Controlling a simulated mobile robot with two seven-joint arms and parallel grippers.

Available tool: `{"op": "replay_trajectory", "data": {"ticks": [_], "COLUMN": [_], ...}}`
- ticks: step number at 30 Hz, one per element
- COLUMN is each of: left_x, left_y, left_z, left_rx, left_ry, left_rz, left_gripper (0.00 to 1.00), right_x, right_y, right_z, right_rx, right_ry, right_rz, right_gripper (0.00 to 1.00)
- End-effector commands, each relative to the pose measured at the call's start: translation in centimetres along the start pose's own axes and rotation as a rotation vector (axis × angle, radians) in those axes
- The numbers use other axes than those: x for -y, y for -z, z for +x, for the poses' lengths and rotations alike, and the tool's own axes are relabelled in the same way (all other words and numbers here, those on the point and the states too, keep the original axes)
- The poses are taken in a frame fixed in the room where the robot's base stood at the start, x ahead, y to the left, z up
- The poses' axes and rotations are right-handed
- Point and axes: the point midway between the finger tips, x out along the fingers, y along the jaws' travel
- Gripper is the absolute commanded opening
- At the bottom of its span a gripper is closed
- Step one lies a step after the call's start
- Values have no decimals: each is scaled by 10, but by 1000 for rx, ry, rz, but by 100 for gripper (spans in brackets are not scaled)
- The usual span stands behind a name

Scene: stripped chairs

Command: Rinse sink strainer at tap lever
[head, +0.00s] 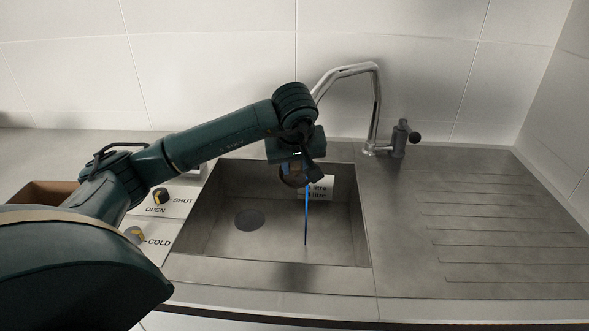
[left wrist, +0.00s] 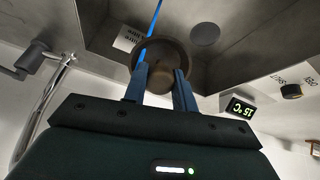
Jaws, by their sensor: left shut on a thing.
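My left gripper (head: 296,170) hangs over the sink basin (head: 225,250) and is shut on the sink strainer (head: 291,181), a small round brown cup. The strainer also shows between the two fingers (left wrist: 160,88) in the left wrist view (left wrist: 172,53). A thin blue stream (head: 306,215) runs down by the strainer to the basin floor; it crosses the strainer's rim in the left wrist view (left wrist: 153,20). I cannot tell whether it enters the cup. The chrome tap (head: 376,105) arches behind my arm, which hides its outlet. A grey lever with a dark knob (head: 402,138) stands beside it.
Left of the basin are a SHUT/OPEN knob (head: 160,197) and a COLD knob (head: 135,236). A dark drain (head: 249,220) lies in the basin floor. The ribbed drainboard (head: 480,225) at right is clear.

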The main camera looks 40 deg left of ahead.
Motion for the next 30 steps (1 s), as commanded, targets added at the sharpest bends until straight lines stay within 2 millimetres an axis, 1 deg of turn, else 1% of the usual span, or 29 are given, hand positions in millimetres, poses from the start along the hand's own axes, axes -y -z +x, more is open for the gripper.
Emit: {"op": "replay_trajectory", "data": {"ticks": [6,13,30], "left_x": [-8,-10,2], "left_y": [-1,-2,0], "left_z": [-1,0,0], "left_rx": [-1,-1,0], "left_ry": [-1,0,0], "left_rz": [0,-1,0], "left_gripper": [4,4,4], "right_x": [-1,-1,-1], "right_y": [4,6,3], "right_z": [0,0,2], "right_rx": [-6,-8,-7], "right_ry": [-1,-1,-2], "right_rz": [-2,-3,-3], "right_gripper": [49,49,49]}}
